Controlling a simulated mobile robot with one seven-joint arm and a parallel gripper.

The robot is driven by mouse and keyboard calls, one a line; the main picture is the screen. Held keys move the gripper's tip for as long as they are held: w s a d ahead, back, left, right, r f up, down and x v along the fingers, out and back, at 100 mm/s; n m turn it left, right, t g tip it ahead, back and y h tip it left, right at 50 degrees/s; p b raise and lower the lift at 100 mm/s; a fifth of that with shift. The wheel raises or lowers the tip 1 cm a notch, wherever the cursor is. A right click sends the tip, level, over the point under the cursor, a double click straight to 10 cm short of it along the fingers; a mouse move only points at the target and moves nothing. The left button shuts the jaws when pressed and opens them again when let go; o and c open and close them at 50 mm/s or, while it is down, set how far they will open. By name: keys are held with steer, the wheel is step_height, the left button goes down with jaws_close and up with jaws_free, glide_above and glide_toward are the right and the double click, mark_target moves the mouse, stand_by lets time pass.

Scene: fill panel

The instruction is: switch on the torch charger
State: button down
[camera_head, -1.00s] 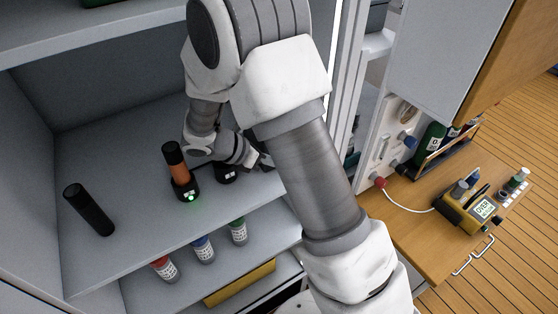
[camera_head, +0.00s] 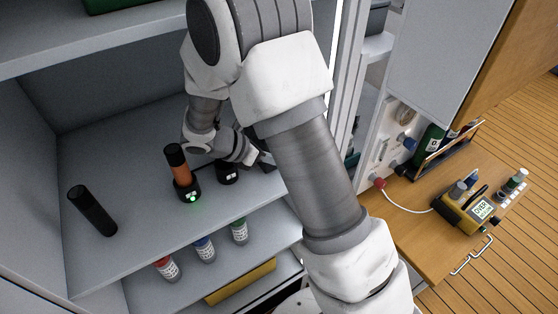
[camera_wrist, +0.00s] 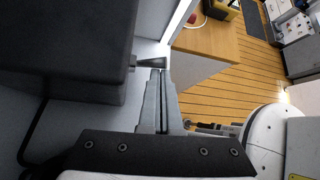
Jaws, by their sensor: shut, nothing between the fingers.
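A torch (camera_head: 178,161) with an orange body and black head stands upright in a black charger (camera_head: 187,192) that shows a lit green light. A second black unit (camera_head: 228,173) with small white marks sits to its right, with no green light seen on it. My gripper (camera_head: 264,161) is just right of this unit, partly hidden by my arm. In the wrist view a large dark block (camera_wrist: 65,45) fills the left, and a short tapered lever (camera_wrist: 151,62) sticks out of its side. My shut, empty fingertips (camera_wrist: 160,73) are just below the lever; I cannot tell whether they touch.
Several capped bottles (camera_head: 204,248) stand on the lower shelf. A wooden counter (camera_head: 415,250) at right carries a yellow meter (camera_head: 463,208). The shelf between cylinder and charger is clear.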

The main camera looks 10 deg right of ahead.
steer(key=v, duration=1.2)
